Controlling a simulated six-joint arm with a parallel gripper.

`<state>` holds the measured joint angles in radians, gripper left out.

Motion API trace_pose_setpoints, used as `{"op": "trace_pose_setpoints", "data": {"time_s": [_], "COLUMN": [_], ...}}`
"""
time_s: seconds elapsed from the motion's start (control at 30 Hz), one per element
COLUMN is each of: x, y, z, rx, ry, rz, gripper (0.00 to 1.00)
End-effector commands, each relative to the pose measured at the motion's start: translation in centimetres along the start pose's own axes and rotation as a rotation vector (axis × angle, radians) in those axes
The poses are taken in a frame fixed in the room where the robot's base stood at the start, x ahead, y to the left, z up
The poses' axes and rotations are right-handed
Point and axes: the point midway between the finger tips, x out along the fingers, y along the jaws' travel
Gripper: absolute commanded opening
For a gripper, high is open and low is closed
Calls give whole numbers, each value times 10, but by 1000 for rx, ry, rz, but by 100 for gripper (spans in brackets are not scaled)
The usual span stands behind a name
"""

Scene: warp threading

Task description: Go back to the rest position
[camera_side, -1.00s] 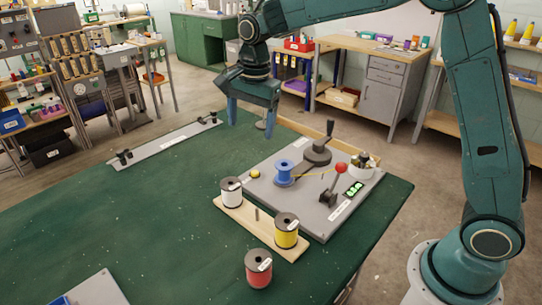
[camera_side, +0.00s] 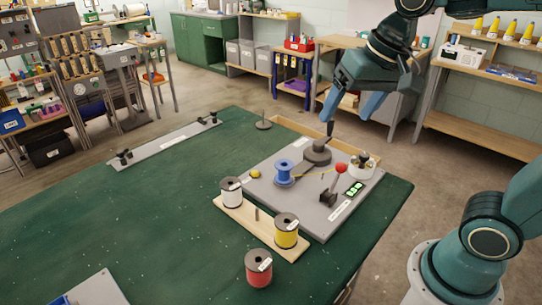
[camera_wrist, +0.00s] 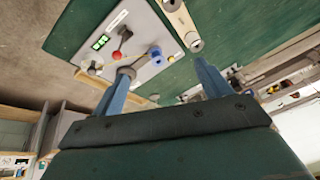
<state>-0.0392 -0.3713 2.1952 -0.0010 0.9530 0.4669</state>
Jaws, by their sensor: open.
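My gripper (camera_side: 349,106) is open and empty in the side view, raised above the far right corner of the green table, its two blue fingers apart. In the wrist view my gripper (camera_wrist: 163,84) also shows its two fingers apart with nothing between them. Below it, a grey plate (camera_side: 262,192) on the table carries a blue spool (camera_side: 284,172), a dark crank (camera_side: 317,152), a lever with a red knob (camera_side: 341,168) and a green lit display (camera_side: 355,189). A yellow thread runs from near the blue spool toward the right.
A wooden rack (camera_side: 264,229) holds a white spool (camera_side: 231,190) and a yellow spool (camera_side: 286,231). A red spool (camera_side: 258,268) stands in front of it on the green table (camera_side: 150,230). A long grey strip (camera_side: 165,145) lies at the back left. The table's middle left is clear.

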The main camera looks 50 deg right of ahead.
Motion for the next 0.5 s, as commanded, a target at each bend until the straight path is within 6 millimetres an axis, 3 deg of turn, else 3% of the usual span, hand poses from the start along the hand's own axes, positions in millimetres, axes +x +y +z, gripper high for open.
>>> {"op": "trace_pose_setpoints", "data": {"time_s": [0.3,0.5], "x": [-10,-8], "y": [35,48], "z": [57,80], "rx": [-268,-388], "ry": [82,119], "rz": [-16,-15], "gripper": [77,77]}}
